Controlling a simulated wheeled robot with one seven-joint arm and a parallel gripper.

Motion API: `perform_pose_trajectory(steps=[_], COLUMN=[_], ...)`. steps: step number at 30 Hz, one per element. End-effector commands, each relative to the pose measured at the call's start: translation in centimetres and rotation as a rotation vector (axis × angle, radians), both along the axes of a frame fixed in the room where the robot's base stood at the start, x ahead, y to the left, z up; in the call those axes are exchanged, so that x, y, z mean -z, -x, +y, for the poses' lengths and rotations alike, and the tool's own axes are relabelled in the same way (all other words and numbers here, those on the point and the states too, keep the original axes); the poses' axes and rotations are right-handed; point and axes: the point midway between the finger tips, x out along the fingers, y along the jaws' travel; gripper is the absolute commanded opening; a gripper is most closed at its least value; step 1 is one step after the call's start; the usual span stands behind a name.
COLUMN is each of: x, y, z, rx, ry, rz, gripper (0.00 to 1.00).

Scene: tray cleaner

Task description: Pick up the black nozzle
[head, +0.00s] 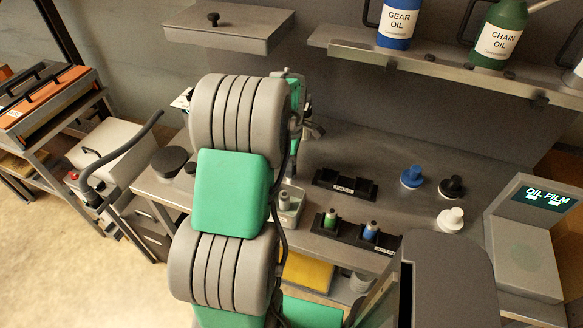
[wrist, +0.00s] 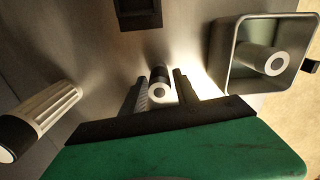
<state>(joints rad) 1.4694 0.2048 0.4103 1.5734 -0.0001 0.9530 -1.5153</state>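In the wrist view a short cylinder with a black body and a pale ring tip, which fits the black nozzle (wrist: 158,74), lies between the fingers of my gripper (wrist: 159,78). The fingers are apart, one on each side of it, with narrow gaps showing. Its lower end is partly hidden. In the head view my arm covers this spot and the gripper. A green-banded nozzle (head: 331,217) and a blue-banded one (head: 370,231) stand in a black holder.
A square cup (wrist: 232,60) holding a pale cylinder (wrist: 264,60) is close on the right in the wrist view. A ribbed white cylinder (wrist: 45,115) is on the left. Blue (head: 411,178), black (head: 452,187) and white (head: 450,219) flanged pieces stand on the bench (head: 400,150).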

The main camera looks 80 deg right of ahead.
Motion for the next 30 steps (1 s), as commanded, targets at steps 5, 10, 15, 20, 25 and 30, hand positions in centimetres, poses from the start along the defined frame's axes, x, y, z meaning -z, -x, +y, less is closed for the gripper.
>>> perform_pose_trajectory(steps=[5, 10, 15, 20, 25, 30], x=[0.0, 0.0, 0.0, 0.0, -0.1, -1.1], y=[0.0, 0.0, 0.0, 0.0, 0.0, 0.0], z=[0.0, 0.0, 0.0, 0.0, 0.0, -0.1], rx=[0.000, 0.000, 0.000, 0.000, 0.000, 0.000], ry=[0.000, 0.000, 0.000, 0.001, 0.001, 0.003], rz=[0.000, 0.000, 0.000, 0.000, 0.000, 0.000], gripper=[0.20, 0.06, 0.00, 0.00, 0.00, 0.00])
